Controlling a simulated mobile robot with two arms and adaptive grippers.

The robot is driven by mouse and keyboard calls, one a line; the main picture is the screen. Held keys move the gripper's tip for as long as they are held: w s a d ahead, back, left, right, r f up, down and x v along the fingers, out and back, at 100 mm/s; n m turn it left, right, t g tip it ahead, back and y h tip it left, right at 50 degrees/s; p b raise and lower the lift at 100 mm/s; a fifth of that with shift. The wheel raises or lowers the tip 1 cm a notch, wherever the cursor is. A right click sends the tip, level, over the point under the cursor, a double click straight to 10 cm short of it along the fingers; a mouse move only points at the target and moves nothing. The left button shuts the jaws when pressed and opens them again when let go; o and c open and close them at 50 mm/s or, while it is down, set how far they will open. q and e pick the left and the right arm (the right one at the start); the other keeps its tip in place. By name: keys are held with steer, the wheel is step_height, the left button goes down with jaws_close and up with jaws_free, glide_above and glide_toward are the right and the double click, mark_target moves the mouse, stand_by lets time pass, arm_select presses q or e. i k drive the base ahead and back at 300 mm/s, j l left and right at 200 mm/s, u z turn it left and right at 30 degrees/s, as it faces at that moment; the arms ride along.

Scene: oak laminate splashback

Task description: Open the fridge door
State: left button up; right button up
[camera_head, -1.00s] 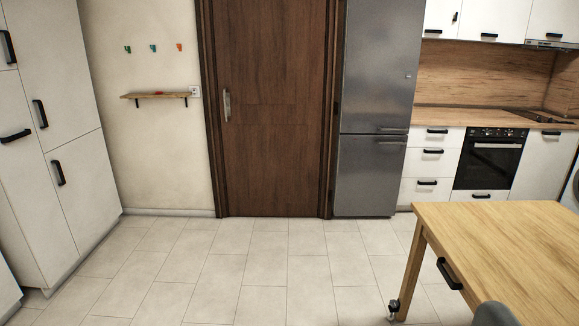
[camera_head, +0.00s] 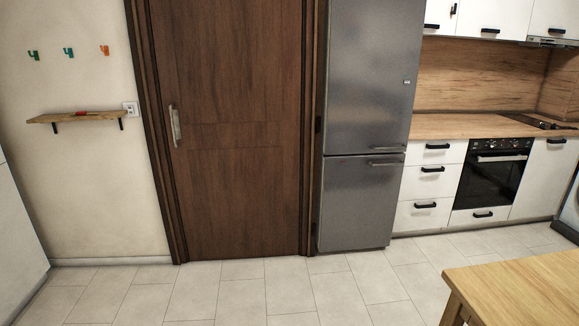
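The fridge (camera_head: 368,110) is a tall grey metal unit with an upper and a lower door, right of the brown wooden door. Both fridge doors are shut. The upper door has a horizontal handle (camera_head: 387,149) at its lower right edge. The lower door has a similar handle (camera_head: 386,163) near its top right. Neither of my grippers shows in the head view.
A wooden table (camera_head: 520,287) stands at the lower right, in front of the oven (camera_head: 493,178) and white drawers (camera_head: 431,185). The tiled floor (camera_head: 291,290) before the fridge is clear. A small wall shelf (camera_head: 78,117) hangs at left.

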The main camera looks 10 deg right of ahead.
mark_target(371, 45)
steer(key=i+z, duration=0.15)
steer(key=i, duration=0.75)
steer(key=i+j+z, duration=0.15)
steer(key=i, duration=0.7)
